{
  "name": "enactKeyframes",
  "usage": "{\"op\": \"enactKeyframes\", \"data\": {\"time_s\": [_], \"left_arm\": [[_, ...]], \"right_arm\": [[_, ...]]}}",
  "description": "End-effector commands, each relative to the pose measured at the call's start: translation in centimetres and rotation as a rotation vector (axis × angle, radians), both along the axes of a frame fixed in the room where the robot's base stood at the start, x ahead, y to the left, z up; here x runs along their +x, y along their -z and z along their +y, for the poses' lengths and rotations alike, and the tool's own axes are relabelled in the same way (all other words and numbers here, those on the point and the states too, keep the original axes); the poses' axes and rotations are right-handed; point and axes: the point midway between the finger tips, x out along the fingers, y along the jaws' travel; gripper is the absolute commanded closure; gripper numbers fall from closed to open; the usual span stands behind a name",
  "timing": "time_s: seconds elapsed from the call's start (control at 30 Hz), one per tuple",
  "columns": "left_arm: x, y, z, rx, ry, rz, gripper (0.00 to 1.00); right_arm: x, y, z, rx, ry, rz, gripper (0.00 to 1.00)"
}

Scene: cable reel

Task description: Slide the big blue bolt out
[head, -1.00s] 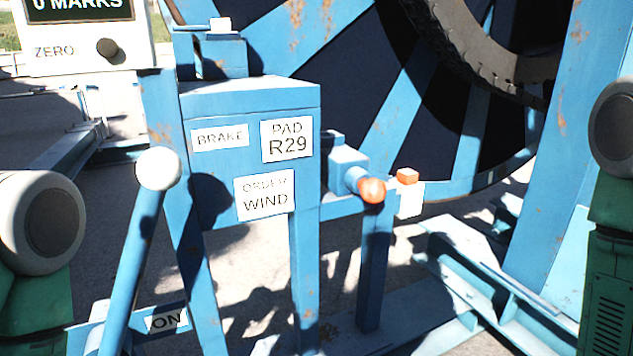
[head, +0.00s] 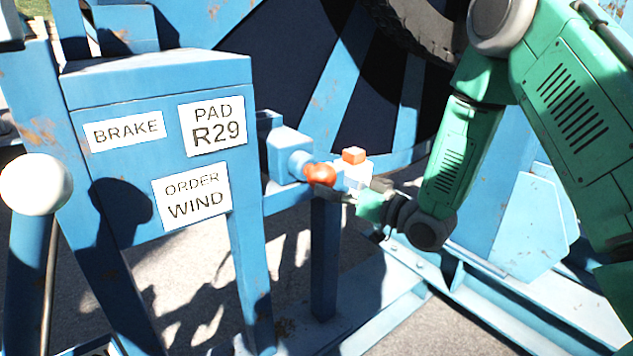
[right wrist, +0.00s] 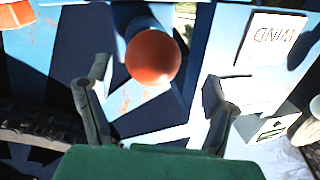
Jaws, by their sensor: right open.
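The big blue bolt (head: 298,163) is a short rod with a rounded orange knob (head: 320,174). It sticks out of a blue block on the right of the brake box. In the right wrist view the orange knob (right wrist: 153,57) is large, with the blue rod behind it. My right gripper (head: 355,193) is at the knob's lower right in the head view. Its two fingers (right wrist: 155,78) are spread on either side of the knob in the wrist view, with gaps showing. I cannot tell how far the knob reaches between them. My left gripper is out of view.
The blue brake box (head: 160,75) carries labels BRAKE, PAD R29 and ORDER WIND. A white-knobbed lever (head: 36,184) stands at the left. A small orange-topped white part (head: 354,155) is just beside the bolt. Blue frame beams and the reel stand behind.

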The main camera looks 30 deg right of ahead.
Motion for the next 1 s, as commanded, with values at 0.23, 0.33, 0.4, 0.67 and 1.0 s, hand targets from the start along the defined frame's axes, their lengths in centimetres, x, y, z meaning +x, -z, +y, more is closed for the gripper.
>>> {"op": "enactKeyframes", "data": {"time_s": [0.23,0.33,0.4,0.67,1.0], "left_arm": [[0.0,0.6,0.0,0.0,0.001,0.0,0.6],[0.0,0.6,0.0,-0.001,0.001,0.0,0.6],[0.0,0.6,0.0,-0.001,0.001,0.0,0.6],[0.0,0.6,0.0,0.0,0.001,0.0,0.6],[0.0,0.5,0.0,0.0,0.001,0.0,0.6]], "right_arm": [[3.7,0.2,0.9,-0.002,0.0,-0.001,0.24],[4.4,0.1,1.2,-0.001,0.001,0.001,0.24],[4.7,0.0,1.4,-0.001,0.002,0.001,0.24],[4.8,-0.1,1.5,-0.003,0.001,0.002,0.24],[4.6,0.1,1.3,0.0,0.001,0.002,0.97]]}}
